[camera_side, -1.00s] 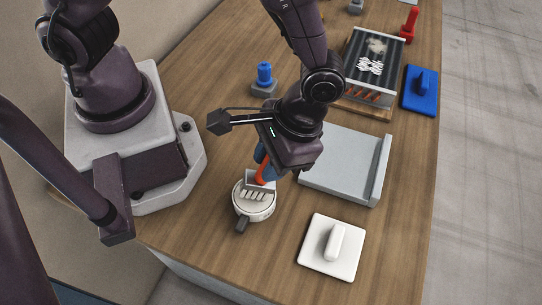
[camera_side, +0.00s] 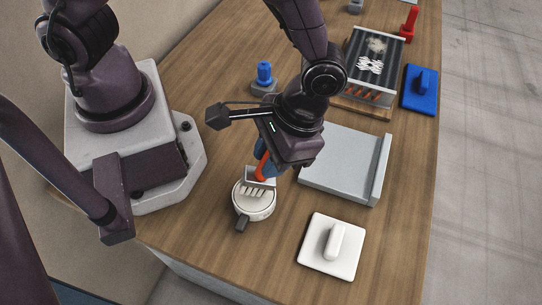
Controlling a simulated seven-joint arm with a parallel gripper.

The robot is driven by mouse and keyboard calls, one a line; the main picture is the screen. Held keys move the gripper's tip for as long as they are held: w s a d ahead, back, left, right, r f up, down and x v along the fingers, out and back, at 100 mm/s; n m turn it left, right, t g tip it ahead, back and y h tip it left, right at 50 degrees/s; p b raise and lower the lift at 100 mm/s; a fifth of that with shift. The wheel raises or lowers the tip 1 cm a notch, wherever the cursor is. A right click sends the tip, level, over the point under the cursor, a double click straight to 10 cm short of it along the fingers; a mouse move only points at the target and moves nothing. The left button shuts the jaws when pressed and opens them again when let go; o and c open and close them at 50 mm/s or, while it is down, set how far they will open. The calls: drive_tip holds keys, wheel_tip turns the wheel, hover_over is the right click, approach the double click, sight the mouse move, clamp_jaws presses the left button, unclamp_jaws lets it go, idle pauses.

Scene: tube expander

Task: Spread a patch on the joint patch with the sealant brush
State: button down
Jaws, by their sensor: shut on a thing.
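My gripper (camera_side: 268,158) is shut on the red handle of the sealant brush (camera_side: 261,174). The brush points down, with its grey head and pale bristles over a round white pot (camera_side: 254,206). The bristle ends overlap the pot's top in this view, so I cannot tell whether they touch it. The pot has a short dark grey handle at its front. A dark ribbed panel (camera_side: 386,52) at the back right carries white marks and a pale smudge. I cannot tell for sure which surface is the joint patch.
A grey tray (camera_side: 335,172) with a raised right edge lies right of my gripper. A white float (camera_side: 332,246) lies in front of it, a blue float (camera_side: 420,88) by the panel. A blue-knobbed piece (camera_side: 264,78) and a red piece (camera_side: 408,24) stand farther back.

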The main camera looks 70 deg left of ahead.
drive_tip(key=shift+r, duration=3)
drive_tip(key=w+a+r, duration=0.1)
drive_tip(key=w+a, duration=1.4)
drive_tip(key=a, duration=0.3)
drive_tip(key=shift+w+r, duration=0.25)
drive_tip(key=shift+w, duration=0.05)
drive_tip(key=shift+d, duration=0.15)
